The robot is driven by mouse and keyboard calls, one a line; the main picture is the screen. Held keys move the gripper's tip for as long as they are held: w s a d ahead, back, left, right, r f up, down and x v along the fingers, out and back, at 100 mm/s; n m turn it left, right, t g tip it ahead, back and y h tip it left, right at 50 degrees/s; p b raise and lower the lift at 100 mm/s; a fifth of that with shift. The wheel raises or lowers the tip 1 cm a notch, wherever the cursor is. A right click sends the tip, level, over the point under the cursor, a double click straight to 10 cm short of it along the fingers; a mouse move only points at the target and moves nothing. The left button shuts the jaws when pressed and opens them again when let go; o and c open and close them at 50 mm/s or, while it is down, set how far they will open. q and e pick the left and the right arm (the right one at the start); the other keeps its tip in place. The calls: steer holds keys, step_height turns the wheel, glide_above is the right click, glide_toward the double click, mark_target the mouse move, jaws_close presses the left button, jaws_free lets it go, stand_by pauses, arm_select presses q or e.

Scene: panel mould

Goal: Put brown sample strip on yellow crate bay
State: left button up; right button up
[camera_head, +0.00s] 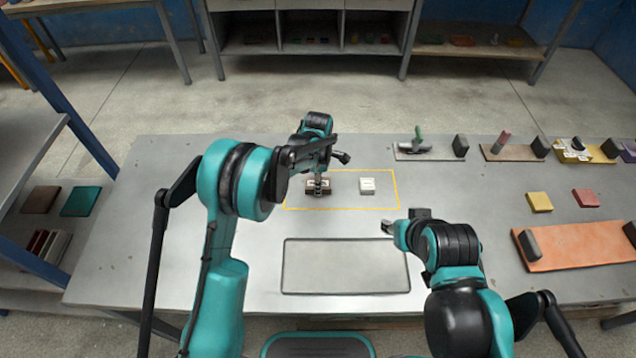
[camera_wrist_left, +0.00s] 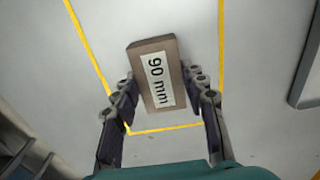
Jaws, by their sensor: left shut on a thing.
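The brown sample strip (camera_head: 318,187) is a small brown block with a white "90 mm" label. It is in the left part of a yellow-outlined area on the grey table. In the left wrist view the strip (camera_wrist_left: 157,80) is slightly tilted between the two fingers. My left gripper (camera_head: 319,181) is shut on it from above; whether the strip touches the table is unclear.
A white labelled block (camera_head: 367,186) lies in the outlined area, right of the strip. A bare dark-framed grey panel (camera_head: 345,266) lies in front. An orange board (camera_head: 578,251), a yellow block (camera_head: 539,202) and a red block (camera_head: 585,198) lie at the right.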

arm_select(q)
steer(key=o, duration=0.8)
steer(key=shift+f, duration=0.2)
steer(key=o, duration=0.4)
steer(key=shift+r, duration=0.1)
steer(key=shift+r, duration=0.1)
steer(key=shift+r, duration=0.35)
step_height(320, 180, up, 12)
steer(key=p, duration=0.3)
steer(key=shift+f, duration=0.2)
